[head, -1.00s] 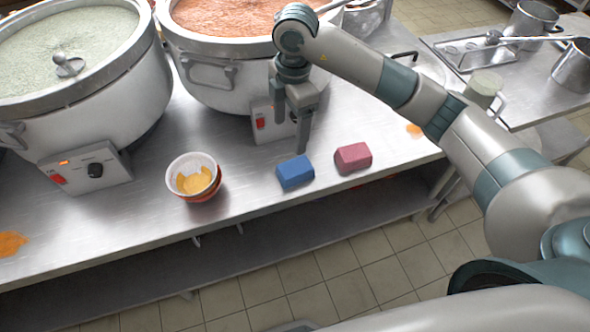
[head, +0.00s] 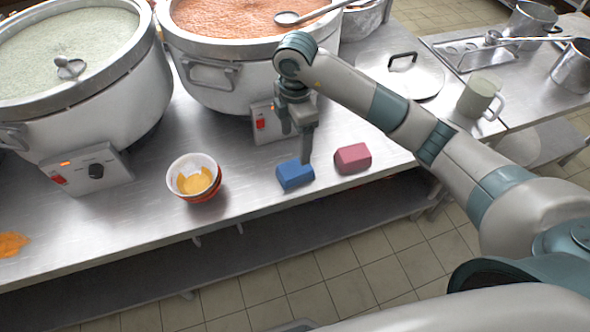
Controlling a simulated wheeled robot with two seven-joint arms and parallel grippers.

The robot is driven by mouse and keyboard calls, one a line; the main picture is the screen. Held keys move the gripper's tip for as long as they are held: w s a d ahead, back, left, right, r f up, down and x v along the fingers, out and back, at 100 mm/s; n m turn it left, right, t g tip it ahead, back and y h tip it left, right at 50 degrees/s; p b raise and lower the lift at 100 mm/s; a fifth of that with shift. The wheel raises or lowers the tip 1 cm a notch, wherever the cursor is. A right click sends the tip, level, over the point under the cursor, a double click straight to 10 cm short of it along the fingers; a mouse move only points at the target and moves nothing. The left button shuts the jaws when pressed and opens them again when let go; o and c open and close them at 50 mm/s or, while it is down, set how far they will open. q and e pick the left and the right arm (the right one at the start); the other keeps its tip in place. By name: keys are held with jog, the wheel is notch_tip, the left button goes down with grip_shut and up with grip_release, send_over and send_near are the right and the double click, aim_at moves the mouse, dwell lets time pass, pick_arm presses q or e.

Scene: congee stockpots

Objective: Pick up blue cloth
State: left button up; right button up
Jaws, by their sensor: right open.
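The blue cloth (head: 293,176) lies folded as a small block near the front edge of the steel counter. My right gripper (head: 296,142) points down just above and behind it, with its two fingers apart and nothing between them. The tip of the nearer finger overlaps the back right part of the blue cloth in the picture; I cannot tell whether they touch. A red cloth (head: 352,158) of similar shape lies just to the right. My left gripper is out of view.
Two large stockpots (head: 85,120) (head: 215,90) stand at the back left, with control boxes in front. Stacked bowls (head: 194,179) sit left of the blue cloth. A mug (head: 478,97) and a pot lid (head: 420,78) are at the right. An orange spill (head: 11,245) lies far left.

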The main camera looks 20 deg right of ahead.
jog(key=p, duration=0.2)
send_over(295, 167)
notch_tip(295, 167, down, 6)
jog(key=shift+r, duration=0.2)
jog(key=shift+f, duration=0.65)
jog(key=shift+f+p, duration=0.3)
jog(key=shift+f, duration=0.05)
notch_tip(295, 167, down, 4)
jog(key=shift+r+p, duration=0.1)
jog(key=shift+p, duration=0.9)
jog(key=shift+f, duration=0.35)
jog(key=shift+c, duration=0.2)
jog(key=c, duration=1.1)
